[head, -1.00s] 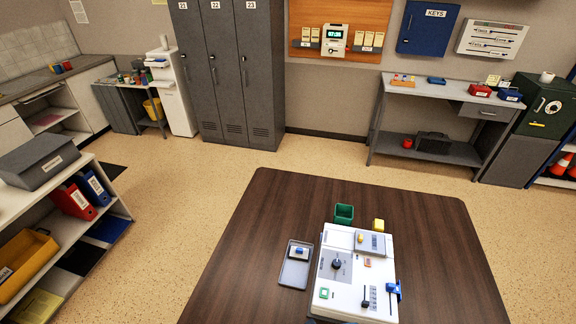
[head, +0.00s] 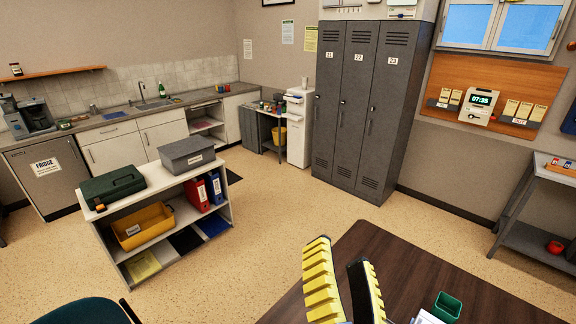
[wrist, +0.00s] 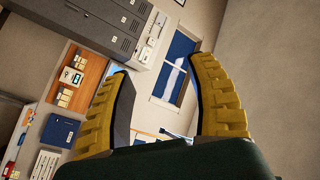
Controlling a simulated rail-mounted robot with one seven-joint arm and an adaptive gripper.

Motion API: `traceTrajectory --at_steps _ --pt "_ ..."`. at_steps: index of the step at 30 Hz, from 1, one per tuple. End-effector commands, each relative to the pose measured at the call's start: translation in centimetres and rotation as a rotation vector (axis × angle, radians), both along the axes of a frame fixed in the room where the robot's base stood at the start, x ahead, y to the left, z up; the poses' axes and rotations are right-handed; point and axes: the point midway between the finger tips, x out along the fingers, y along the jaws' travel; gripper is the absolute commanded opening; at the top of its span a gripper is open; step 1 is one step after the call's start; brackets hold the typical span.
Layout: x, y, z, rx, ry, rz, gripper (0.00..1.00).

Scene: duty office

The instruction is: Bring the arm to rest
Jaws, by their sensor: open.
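Beyond the fingers the wrist view shows a tilted wall with a window (wrist: 178,70), lockers (wrist: 105,22) and a blue key cabinet (wrist: 60,130). The rest of the arm is out of the head view.
A green bin (head: 446,307) stands on the table at the bottom right. A white shelf unit (head: 172,215) with a yellow crate (head: 143,226) and binders is at the left. A chair (head: 85,312) shows at the bottom left. The floor between shelf and table is clear.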

Motion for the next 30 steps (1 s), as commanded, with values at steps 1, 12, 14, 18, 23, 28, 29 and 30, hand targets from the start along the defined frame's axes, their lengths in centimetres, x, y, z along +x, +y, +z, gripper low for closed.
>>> traceTrajectory --at_steps 1,12,14,18,23,28,29,30 --pt "-1.4 -0.1 1.9 -0.130 -0.070 -0.024 0.57" --pt "-3.8 -0.2 13.3 -0.699 -0.211 -0.182 0.57" --pt "-3.8 -0.2 15.5 -0.695 -0.210 -0.181 0.57" --pt "-3.7 -0.2 20.0 -0.689 -0.208 -0.179 0.57" --pt "-3.7 -0.2 21.8 -0.686 -0.207 -0.177 0.57" --pt "-3.7 -0.2 21.7 -0.685 -0.207 -0.177 0.57" --pt "-3.7 -0.2 21.7 -0.685 -0.207 -0.177 0.57" --pt "-3.7 -0.2 21.7 -0.685 -0.207 -0.177 0.57"
